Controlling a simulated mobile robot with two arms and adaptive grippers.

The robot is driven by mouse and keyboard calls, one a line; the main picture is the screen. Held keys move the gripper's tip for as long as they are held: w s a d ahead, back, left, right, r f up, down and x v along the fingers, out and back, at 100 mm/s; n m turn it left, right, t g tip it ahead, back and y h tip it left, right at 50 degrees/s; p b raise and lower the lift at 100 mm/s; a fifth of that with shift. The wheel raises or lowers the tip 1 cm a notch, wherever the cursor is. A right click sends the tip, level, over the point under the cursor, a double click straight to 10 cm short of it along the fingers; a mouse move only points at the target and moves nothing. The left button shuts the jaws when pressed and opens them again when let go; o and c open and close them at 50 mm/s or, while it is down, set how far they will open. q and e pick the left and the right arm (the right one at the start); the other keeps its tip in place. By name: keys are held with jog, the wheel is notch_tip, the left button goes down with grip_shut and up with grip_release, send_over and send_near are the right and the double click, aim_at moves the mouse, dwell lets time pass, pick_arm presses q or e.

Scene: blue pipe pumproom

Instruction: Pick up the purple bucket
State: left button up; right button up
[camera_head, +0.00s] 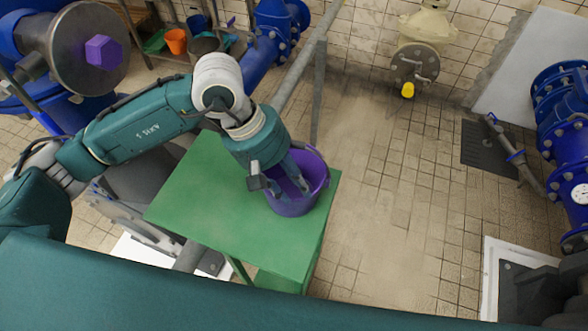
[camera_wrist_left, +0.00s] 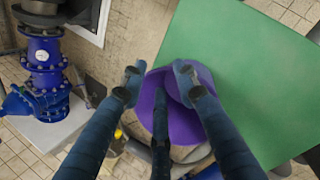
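The purple bucket (camera_head: 308,196) stands upright on the green table (camera_head: 200,190), near its right edge. My left gripper (camera_head: 289,184) is over the bucket's mouth, its fingers pointing down and covering part of the opening. In the left wrist view the fingers of the left gripper (camera_wrist_left: 158,82) are spread apart, with the purple bucket (camera_wrist_left: 176,112) between and behind them. Whether any finger touches the bucket wall I cannot tell. My right gripper is not in view.
A large blue pump with a purple hexagonal piece (camera_head: 103,52) is at the upper left. An orange bucket (camera_head: 176,41) and other containers stand at the back. Blue pipes (camera_head: 565,120) line the right side. The tiled floor right of the table is mostly clear.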

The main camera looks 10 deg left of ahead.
pick_arm(q)
jog(key=w+a+y, duration=0.1)
jog(key=a, duration=0.1)
jog(key=w+a+y, duration=0.1)
jog(key=a, duration=0.2)
jog(key=w+a+t+y, duration=0.1)
jog(key=a, duration=0.2)
jog(key=shift+w+a+f+m, duration=0.15)
jog(key=shift+w+f+m, duration=0.1)
jog(key=shift+w+m, duration=0.1)
jog(key=shift+f+y+b, duration=0.3)
jog(key=shift+f, duration=0.05)
jog(key=f+b, duration=0.1)
jog(key=f, duration=0.3)
jog(key=shift+d+b, duration=0.2)
jog(key=shift+b, duration=0.15)
jog(key=shift+w+f, duration=0.15)
jog(key=shift+f, duration=0.75)
jog(key=f+b, duration=0.1)
jog(key=f, duration=0.3)
jog(key=shift+d, duration=0.2)
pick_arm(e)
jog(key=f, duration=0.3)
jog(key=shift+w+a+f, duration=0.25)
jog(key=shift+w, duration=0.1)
pick_arm(q)
jog(key=shift+r, duration=0.1)
grip_shut()
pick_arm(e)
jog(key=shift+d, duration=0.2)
